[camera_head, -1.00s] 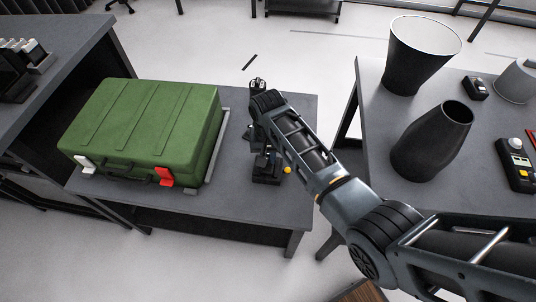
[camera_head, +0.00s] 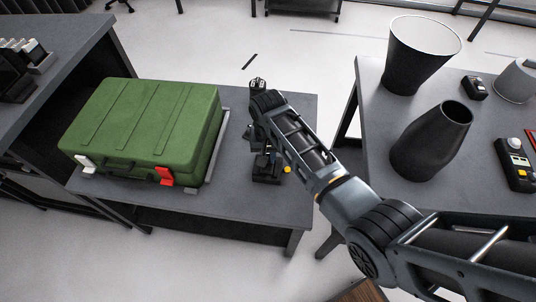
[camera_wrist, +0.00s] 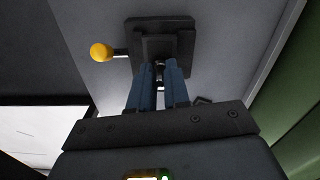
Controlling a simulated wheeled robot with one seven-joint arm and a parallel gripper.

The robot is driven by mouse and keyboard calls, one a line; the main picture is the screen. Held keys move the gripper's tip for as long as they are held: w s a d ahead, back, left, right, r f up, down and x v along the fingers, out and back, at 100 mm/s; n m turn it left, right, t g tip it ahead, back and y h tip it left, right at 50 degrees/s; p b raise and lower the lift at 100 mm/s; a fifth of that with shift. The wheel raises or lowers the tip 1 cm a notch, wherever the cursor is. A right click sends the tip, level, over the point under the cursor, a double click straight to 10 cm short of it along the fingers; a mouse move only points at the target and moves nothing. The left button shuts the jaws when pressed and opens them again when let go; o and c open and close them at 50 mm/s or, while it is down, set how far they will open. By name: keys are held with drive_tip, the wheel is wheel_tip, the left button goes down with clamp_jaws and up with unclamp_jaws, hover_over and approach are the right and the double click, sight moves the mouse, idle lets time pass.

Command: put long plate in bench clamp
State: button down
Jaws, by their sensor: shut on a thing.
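The bench clamp (camera_head: 267,178) is a small dark block with a yellow-knobbed handle, standing on the grey bench right of the green case. In the wrist view the clamp (camera_wrist: 172,22) lies just beyond my fingertips, its yellow knob to the left. My gripper (camera_wrist: 159,68) has two blue fingers, close together and shut on a thin, shiny piece, which I take for the long plate (camera_wrist: 159,75). Most of the plate is hidden between the fingers. It points at the clamp's middle; I cannot tell whether it touches or sits inside the jaws. In the head view my arm hides the plate.
A green case (camera_head: 145,125) with red and white latches fills the left of the bench (camera_head: 220,215). Another table (camera_head: 345,140) at right holds a dark vase (camera_head: 430,145), a black bin (camera_head: 420,60) and small devices. A gap of floor separates them.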

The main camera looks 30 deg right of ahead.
sight(268, 155)
drive_tip(key=shift+f+b, duration=0.7)
drive_tip(key=shift+f, duration=0.3)
drive_tip(key=c, duration=1)
unclamp_jaws()
drive_tip(key=shift+r, duration=3.9)
